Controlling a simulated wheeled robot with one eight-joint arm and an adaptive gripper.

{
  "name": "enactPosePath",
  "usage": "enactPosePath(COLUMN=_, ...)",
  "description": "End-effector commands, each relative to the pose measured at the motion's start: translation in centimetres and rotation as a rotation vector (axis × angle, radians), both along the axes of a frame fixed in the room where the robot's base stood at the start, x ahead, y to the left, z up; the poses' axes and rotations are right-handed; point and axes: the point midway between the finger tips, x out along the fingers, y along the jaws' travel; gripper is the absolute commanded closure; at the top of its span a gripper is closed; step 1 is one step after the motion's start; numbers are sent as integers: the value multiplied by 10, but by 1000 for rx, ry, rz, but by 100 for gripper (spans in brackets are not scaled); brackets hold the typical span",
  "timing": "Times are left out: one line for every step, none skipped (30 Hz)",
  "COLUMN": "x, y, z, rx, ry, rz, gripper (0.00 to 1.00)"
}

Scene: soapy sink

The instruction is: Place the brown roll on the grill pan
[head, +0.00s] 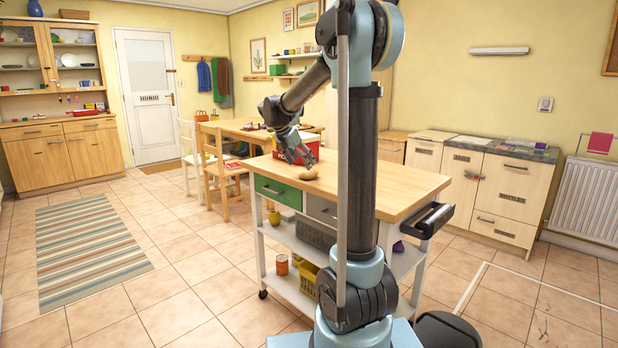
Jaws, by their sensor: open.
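The brown roll (308,174) lies on the wooden top of the kitchen cart (385,190), near its left part. My gripper (300,158) is open, pointing down just above and slightly left of the roll. Its fingers are close to the roll, but I cannot tell whether they touch it. I cannot make out a grill pan for certain in this view. My arm and column hide part of the cart top.
A red box (312,150) stands on the cart just behind my gripper. A dark bin-like part (427,219) juts out at the cart's right end. A table with chairs (212,160) stands behind. Tiled floor at left is mostly clear, with a striped rug (90,250).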

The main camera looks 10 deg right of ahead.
Motion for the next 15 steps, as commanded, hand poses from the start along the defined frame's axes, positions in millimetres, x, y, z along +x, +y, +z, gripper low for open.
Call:
enactPosePath(x=1, y=-1, z=-2, rx=0, ry=0, rz=0, gripper=23)
enactPosePath(x=1, y=-2, z=-3, rx=0, ry=0, rz=0, gripper=23)
enactPosePath(x=2, y=-3, z=-4, rx=0, ry=0, rz=-1, gripper=23)
enactPosePath(x=2, y=-4, z=-6, rx=0, ry=0, rz=-1, gripper=23)
enactPosePath(x=3, y=-6, z=-8, rx=0, ry=0, rz=-1, gripper=23)
enactPosePath(x=3, y=-9, z=-12, rx=0, ry=0, rz=-1, gripper=23)
enactPosePath(x=4, y=-12, z=-16, rx=0, ry=0, rz=-1, gripper=23)
enactPosePath(x=5, y=-14, z=-19, rx=0, ry=0, rz=-1, gripper=23)
enactPosePath(x=6, y=-17, z=-24, rx=0, ry=0, rz=-1, gripper=23)
enactPosePath(x=6, y=-19, z=-27, rx=0, ry=-1, rz=-1, gripper=23)
enactPosePath(x=8, y=-21, z=-31, rx=0, ry=-1, rz=-2, gripper=23)
enactPosePath(x=10, y=-23, z=-35, rx=0, ry=-1, rz=-2, gripper=23)
enactPosePath(x=11, y=-25, z=-37, rx=0, ry=0, rz=-1, gripper=23)
enactPosePath(x=11, y=-26, z=-40, rx=0, ry=0, rz=-1, gripper=23)
enactPosePath(x=12, y=-27, z=-42, rx=0, ry=0, rz=-1, gripper=23)
